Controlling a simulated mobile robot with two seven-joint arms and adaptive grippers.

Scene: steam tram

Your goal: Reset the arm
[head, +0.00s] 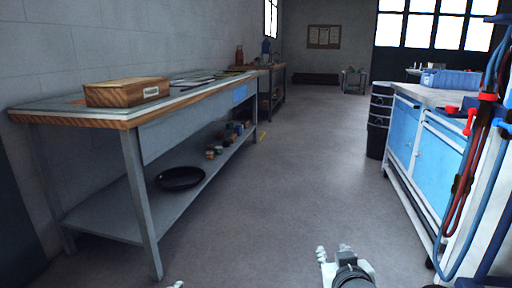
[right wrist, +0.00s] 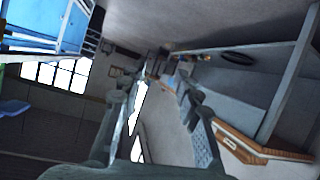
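The task names no object, only my arm. My right gripper (head: 333,256) shows at the bottom edge of the head view, right of centre, above the bare floor. In the right wrist view its two fingers (right wrist: 168,75) stand apart with nothing between them. Only a small pale tip of my left gripper (head: 175,285) shows at the bottom edge of the head view. The rest of it is out of frame, so its opening cannot be seen.
A long workbench (head: 200,96) runs along the left wall, with a wooden box (head: 127,92) on top and a dark pan (head: 180,178) on its lower shelf. A blue cabinet (head: 437,155) with hanging hoses (head: 470,160) stands at right. The floor aisle (head: 300,150) between is clear.

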